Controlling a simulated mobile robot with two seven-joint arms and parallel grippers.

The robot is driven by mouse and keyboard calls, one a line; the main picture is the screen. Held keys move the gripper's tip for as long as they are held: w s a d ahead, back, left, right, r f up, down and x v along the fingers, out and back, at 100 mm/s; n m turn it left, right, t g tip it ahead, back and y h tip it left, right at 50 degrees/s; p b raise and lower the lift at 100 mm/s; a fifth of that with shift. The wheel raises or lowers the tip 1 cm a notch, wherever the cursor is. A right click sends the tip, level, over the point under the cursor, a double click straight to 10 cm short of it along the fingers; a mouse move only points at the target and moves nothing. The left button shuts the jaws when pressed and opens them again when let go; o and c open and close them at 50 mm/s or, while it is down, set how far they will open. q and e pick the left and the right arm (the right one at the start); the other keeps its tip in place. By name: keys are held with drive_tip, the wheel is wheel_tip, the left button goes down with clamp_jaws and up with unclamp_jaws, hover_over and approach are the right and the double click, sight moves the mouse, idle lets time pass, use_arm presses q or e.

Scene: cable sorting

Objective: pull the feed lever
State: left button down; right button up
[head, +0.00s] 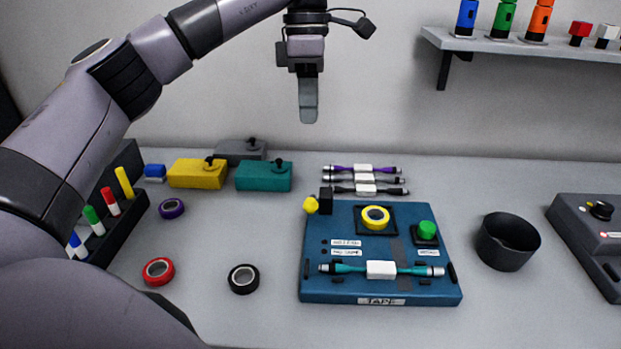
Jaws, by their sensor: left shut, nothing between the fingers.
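The blue tape station (380,297), labelled TAPE, lies on the table right of centre. A short lever with a yellow knob (311,205) sticks out to the left from a black block (326,200) at its back left corner; this looks like the feed lever. My left gripper (308,116) points down, shut and empty. In the picture it is well above the lever, against the wall, apart from everything. My right gripper is not in view.
The station carries a yellow tape roll (375,217), a green button (426,230) and a teal cable (345,269). Several cables (363,168) lie behind it. A black cup (507,243) stands right. Tape rolls (243,279) lie left. A shelf (500,45) juts out upper right.

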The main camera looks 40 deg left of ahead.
use_arm(q)
drive_tip(key=b, duration=0.2)
approach(310, 199)
drive_tip(key=f, duration=0.4)
drive_tip(key=s+d+f+p, duration=0.1)
drive_tip(key=f, duration=0.1)
drive_tip(key=shift+f, duration=0.4)
drive_tip(key=shift+w, duration=0.15)
